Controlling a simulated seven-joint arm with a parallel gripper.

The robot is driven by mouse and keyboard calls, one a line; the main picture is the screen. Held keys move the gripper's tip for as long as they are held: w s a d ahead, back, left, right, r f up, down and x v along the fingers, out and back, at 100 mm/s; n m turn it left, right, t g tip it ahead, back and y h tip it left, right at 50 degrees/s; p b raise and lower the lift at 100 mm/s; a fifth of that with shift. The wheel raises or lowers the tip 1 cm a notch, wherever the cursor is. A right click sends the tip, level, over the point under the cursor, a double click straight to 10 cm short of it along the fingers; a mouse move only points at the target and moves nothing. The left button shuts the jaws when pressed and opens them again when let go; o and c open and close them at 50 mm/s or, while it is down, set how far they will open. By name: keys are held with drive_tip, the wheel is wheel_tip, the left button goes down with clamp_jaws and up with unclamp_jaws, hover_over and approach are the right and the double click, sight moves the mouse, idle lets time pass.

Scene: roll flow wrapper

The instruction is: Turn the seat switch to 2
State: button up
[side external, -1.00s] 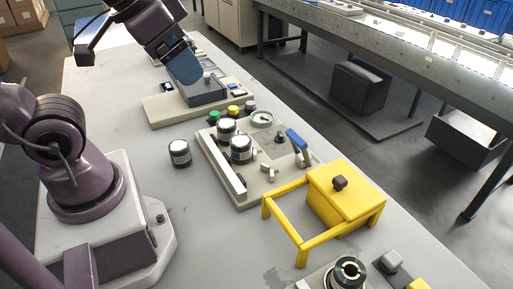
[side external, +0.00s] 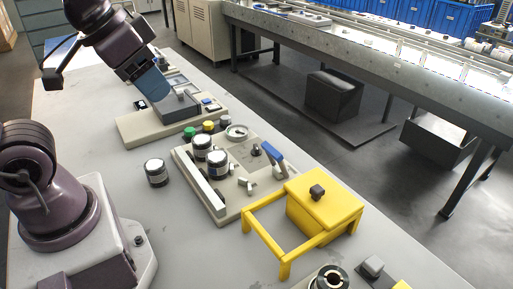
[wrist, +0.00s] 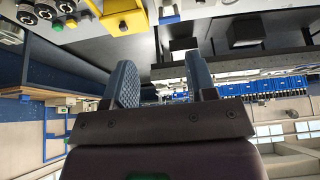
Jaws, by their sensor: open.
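No label reading "seat switch" is legible, so I cannot tell which control it is. A beige panel (side external: 231,214) in the middle of the bench carries a small pale knob (side external: 247,185), a blue-handled lever (side external: 272,157) and a round gauge (side external: 237,132). A black knob (side external: 317,192) sits on the yellow box. My gripper (side external: 160,90) is above the far beige unit with the grey block, well away from these controls and touching nothing I can make out. In the wrist view its two blue fingers (wrist: 160,75) stand apart with nothing between them.
The yellow box and its open frame (side external: 262,240) stand at the near right. A loose black-and-white jar (side external: 156,173) is left of the panel. Green and yellow buttons (side external: 208,126) line the panel's far side. The far beige unit (side external: 145,128) lies under my gripper.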

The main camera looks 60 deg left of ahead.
drive_tip(key=shift+w+a+f+n+g, duration=0.15)
drive_tip(key=shift+w+a+f+g, duration=0.25)
drive_tip(key=shift+w+f, duration=0.15)
drive_tip(key=shift+w+a+f+n+g, duration=0.15)
drive_tip(key=shift+w+a+f+g, duration=0.1)
drive_tip(key=shift+w+f+g, duration=0.25)
drive_tip(key=shift+c, duration=0.7)
drive_tip(key=n+g+h, duration=0.4)
drive_tip(key=n+g, duration=0.1)
drive_tip(key=n, duration=0.8)
hover_over(257, 148)
drive_tip(key=w+a, duration=0.2)
drive_tip(key=a, duration=0.3)
drive_tip(key=shift+f, duration=8.9)
drive_tip(key=x, duration=1.2)
drive_tip(key=shift+s+d+f, duration=0.2)
drive_tip(key=shift+d, duration=0.05)
drive_tip(key=c, duration=0.5)
